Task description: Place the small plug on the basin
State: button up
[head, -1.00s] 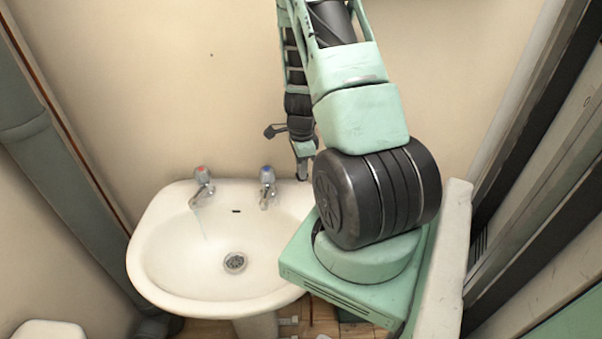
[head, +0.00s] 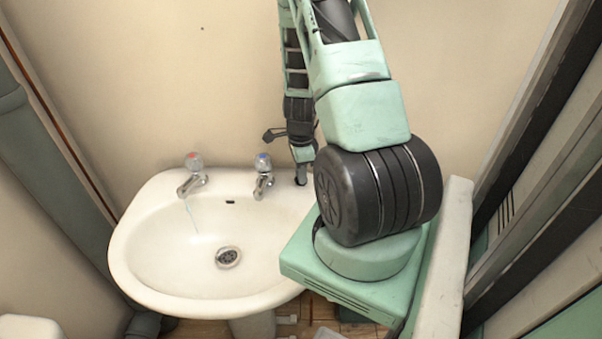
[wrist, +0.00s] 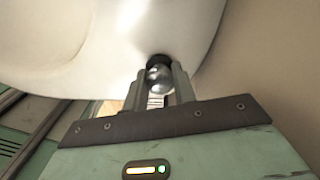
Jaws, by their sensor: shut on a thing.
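The white basin (head: 150,245) hangs on the wall in the head view, with its back ledge below my gripper (head: 302,168). It fills the upper part of the wrist view (wrist: 100,40). My gripper, pointing down at the ledge's right back corner, is shut on the small plug. The plug (wrist: 158,76) shows in the wrist view as a shiny round knob between the fingers, with a dark part at its far end against the white basin. Whether it touches the basin is hard to tell. In the head view the plug is tiny and mostly hidden.
Two chrome taps, red-topped (head: 194,172) and blue-topped (head: 263,175), stand on the back ledge left of my gripper. The drain (head: 228,257) is in the bowl. A grey-green pipe (head: 45,150) runs along the left wall. The wall is close behind the basin.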

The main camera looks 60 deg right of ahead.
jog(key=shift+a+r, duration=0.15)
jog(key=shift+f, duration=0.2)
jog(key=o, duration=1)
jog(key=shift+r, duration=0.1)
notch_tip(320, 180, up, 12)
jog(key=shift+p, duration=0.4)
